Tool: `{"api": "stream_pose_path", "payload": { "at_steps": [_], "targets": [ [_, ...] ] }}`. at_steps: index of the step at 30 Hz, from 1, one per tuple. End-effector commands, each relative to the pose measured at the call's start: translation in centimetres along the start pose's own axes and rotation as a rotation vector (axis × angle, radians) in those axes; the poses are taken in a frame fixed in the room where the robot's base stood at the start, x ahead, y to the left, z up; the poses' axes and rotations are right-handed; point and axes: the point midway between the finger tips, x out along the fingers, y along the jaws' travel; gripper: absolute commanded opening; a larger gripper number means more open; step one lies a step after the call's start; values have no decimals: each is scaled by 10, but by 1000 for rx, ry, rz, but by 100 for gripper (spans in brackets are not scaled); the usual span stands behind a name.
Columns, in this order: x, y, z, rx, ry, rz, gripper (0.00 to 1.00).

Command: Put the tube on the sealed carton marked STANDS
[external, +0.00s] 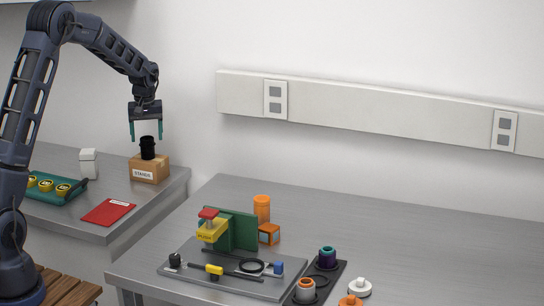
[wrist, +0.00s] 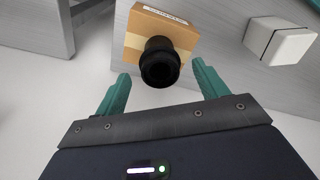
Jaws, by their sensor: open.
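A cardboard carton (external: 150,170) with a white STANDS label sits near the right edge of the left bench. A black tube (external: 148,148) stands upright on top of it. In the wrist view the carton (wrist: 185,24) lies under the tube (wrist: 160,62), whose round open end faces the camera. My gripper (external: 146,135) is just above the tube with its green fingers apart. In the wrist view my gripper (wrist: 158,82) is open and empty, and the tube is between and slightly beyond the fingertips. The tube appears free of the fingers.
A white block-like container (external: 88,163), a red folder (external: 108,212) and a teal tray (external: 55,189) with yellow round items share the left bench. A gap separates it from the right bench, which holds a grey fixture plate (external: 210,284) and an orange cylinder (external: 262,208).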

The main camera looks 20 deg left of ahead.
Motion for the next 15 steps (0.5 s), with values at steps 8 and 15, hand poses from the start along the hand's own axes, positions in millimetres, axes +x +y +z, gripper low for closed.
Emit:
{"api": "stream_pose_path", "payload": {
  "at_steps": [8,15],
  "targets": [
    [-49,0,0,0,1,0,72],
    [-67,-1,1,1,0,1,72]
  ]
}}
